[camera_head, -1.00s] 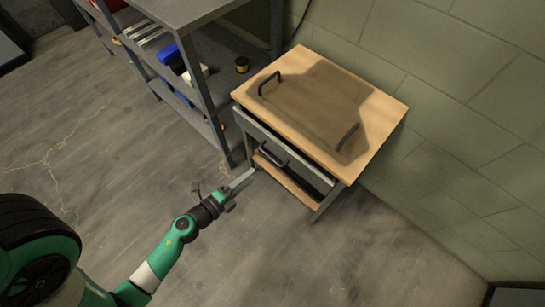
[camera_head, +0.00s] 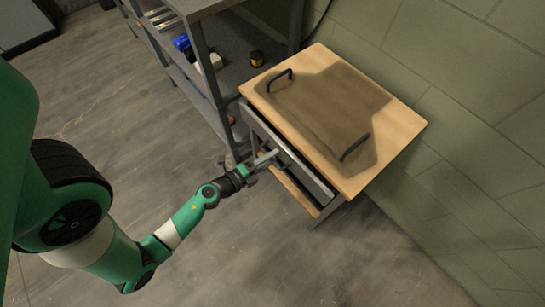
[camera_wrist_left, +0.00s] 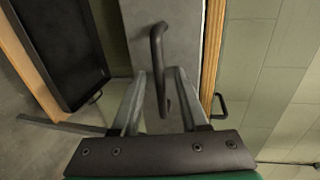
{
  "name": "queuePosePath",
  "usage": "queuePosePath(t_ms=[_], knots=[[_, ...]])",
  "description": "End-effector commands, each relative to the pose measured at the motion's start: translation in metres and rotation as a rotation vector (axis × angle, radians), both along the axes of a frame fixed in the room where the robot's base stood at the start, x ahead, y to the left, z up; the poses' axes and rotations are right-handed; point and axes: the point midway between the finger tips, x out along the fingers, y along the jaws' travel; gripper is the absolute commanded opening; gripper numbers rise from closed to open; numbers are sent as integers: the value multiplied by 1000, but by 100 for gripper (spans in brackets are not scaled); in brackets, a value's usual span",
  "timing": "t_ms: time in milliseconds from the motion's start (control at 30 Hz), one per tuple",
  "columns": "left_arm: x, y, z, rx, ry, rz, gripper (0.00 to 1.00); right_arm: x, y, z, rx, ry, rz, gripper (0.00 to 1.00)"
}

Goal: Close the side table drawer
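The side table (camera_head: 402,122) has a light wood top and stands against the wall. Its grey drawer (camera_head: 318,181) juts out a little from under the top, with a dark gap behind its front. My left gripper (camera_head: 270,158) is at the drawer front. In the left wrist view, the dark drawer handle (camera_wrist_left: 157,48) stands upright in the picture. My left gripper (camera_wrist_left: 158,95) is open there, with one finger on each side of the handle's lower end. I cannot tell whether the fingers touch it. My right gripper is in neither view.
Two dark handles (camera_head: 355,146) stand on the tabletop. A lower shelf, black with a wood rim (camera_head: 297,193), lies below the drawer. A grey metal shelf rack (camera_head: 207,65) stands close on the left. The floor in front (camera_head: 330,260) is clear.

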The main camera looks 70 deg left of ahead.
Motion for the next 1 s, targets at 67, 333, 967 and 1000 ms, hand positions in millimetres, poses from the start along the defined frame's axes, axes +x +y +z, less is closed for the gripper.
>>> queuePosePath(t_ms=[67,333,967,1000], knots=[[0,0,0,0,0,0,29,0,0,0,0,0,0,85],[0,0,0,0,0,-1,0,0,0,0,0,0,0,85],[0,0,0,-1,1,-1,0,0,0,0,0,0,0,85],[0,0,0,-1,1,-1,0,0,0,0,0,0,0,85]])
